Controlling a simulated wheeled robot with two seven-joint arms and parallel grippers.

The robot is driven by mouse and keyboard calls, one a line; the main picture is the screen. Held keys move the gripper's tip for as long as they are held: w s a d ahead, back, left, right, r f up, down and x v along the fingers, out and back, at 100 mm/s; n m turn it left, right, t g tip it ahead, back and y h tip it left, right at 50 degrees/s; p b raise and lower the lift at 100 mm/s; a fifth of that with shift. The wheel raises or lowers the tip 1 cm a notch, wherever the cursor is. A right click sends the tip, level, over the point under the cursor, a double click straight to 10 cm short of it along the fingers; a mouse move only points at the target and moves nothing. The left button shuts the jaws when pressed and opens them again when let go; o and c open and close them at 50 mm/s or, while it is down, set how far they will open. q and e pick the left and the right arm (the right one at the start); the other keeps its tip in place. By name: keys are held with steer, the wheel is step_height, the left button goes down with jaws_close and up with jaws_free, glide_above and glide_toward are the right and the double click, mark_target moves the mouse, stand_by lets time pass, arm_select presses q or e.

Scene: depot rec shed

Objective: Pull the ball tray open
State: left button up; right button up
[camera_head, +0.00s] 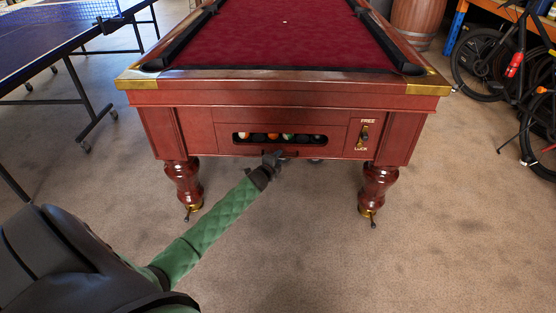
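The ball tray (340,134) is a red wooden front panel in the end of the pool table, with a dark slot where several coloured balls (288,137) show in a row. The panel looks flush with the table end. A dark handle (294,153) runs along its lower edge, partly hidden by my gripper. My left gripper (274,157) is at this handle, just below the balls. It is small and dark here, so I cannot tell whether its fingers are open, shut or touching the handle. My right gripper is not in view.
The pool table (290,88) stands on turned legs (377,187) left and right of the tray. A coin or knob fitting (364,134) sits right of the panel. A blue table-tennis table (50,40) is at left, bikes (510,65) at right. The carpet in front is clear.

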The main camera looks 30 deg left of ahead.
arm_select(q)
steer(key=shift+w, duration=0.1)
jaws_close()
